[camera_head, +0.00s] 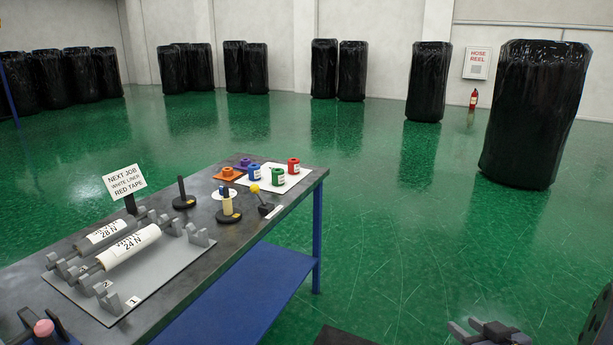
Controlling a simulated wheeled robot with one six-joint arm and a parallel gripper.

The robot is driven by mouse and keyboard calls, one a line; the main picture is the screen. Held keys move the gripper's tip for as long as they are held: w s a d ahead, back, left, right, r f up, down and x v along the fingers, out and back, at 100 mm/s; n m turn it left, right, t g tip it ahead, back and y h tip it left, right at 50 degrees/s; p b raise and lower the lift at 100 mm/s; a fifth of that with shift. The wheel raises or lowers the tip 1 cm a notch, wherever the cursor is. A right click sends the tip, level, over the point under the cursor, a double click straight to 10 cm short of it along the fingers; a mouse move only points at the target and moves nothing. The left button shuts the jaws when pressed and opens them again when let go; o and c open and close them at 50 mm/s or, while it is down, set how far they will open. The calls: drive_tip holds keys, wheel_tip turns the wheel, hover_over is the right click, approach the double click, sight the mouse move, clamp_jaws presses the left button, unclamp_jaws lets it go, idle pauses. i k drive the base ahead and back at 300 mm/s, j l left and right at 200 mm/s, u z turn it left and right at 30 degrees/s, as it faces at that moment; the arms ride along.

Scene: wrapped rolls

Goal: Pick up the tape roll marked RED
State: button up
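A red tape roll (293,166) stands at the far right of a white sheet (262,184) on the workbench, with a pale label too small to read. A blue roll (254,173) and a green roll (278,177) stand on the same sheet. A purple roll (245,163) and an orange roll (227,173) stand to the left. My gripper (483,328) seems to be the grey part at the bottom right, cut by the frame, over the floor and well away from the bench. Its opening cannot be made out.
Green floor (400,240) is free right of the bench. Black wrapped rolls (535,110) stand beyond.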

sight(293, 163)
drive_tip(key=i+z, duration=0.2)
drive_tip(key=i, duration=0.65)
drive_tip(key=i+j+z, duration=0.15)
drive_tip(key=i, duration=0.7)
drive_tip(key=i+u, duration=0.35)
drive_tip(key=i+l+u, duration=0.1)
drive_tip(key=i+u, duration=0.3)
drive_tip(key=i+l+u, duration=0.2)
drive_tip(key=u, duration=0.15)
drive_tip(key=i+u, duration=0.35)
drive_tip(key=i+l+u, duration=0.15)
drive_tip(key=u, duration=0.25)
